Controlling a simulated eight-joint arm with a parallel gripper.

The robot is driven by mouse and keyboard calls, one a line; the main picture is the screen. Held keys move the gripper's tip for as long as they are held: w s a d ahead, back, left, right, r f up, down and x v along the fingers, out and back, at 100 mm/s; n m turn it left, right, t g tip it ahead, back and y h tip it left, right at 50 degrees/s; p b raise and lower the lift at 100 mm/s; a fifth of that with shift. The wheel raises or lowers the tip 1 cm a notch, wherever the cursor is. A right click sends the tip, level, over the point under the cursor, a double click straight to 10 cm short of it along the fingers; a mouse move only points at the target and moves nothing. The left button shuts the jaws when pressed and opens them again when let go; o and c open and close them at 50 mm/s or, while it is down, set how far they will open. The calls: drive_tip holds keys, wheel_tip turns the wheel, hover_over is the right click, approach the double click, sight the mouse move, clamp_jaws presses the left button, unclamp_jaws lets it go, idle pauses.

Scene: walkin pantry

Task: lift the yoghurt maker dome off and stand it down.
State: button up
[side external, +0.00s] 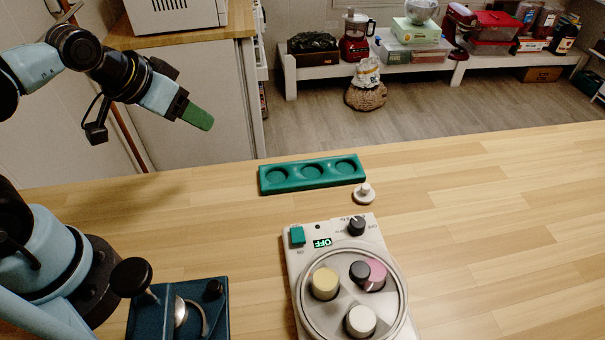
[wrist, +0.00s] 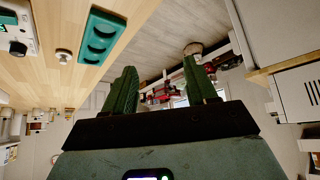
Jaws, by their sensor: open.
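The yoghurt maker (side external: 297,268) is a pale box on the table with a teal switch, a dark dial and a display reading OFF. A clear round dome (side external: 399,272) with a dark knob appears to sit on it, over a yellow, a pink and a white jar. Part of the yoghurt maker also shows at the left edge of the wrist view (wrist: 18,34); the dome is out of that view. My gripper (side external: 199,117) is raised above the table's far left, well away from the dome. Its green fingers are apart and empty in the wrist view (wrist: 162,88).
A teal tray (side external: 313,185) with three round hollows lies behind the yoghurt maker. A small white knobbed piece (side external: 364,196) stands between them. A dark blue fixture (side external: 147,317) is at front left. The table's right side (side external: 500,230) is clear.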

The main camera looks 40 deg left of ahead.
drive_tip(key=w+d+r+n+g+h, duration=0.1)
drive_tip(key=d+r+n+h, duration=0.15)
drive_tip(key=d, duration=0.35)
drive_tip(key=n+g+h, duration=0.2)
drive_tip(key=n+g, duration=0.5)
drive_tip(key=n, duration=0.7)
approach(357, 267)
drive_tip(key=shift+t, duration=0.3)
drive_tip(key=shift+s+x, duration=0.2)
drive_tip(key=shift+x, duration=4.25)
clamp_jaws()
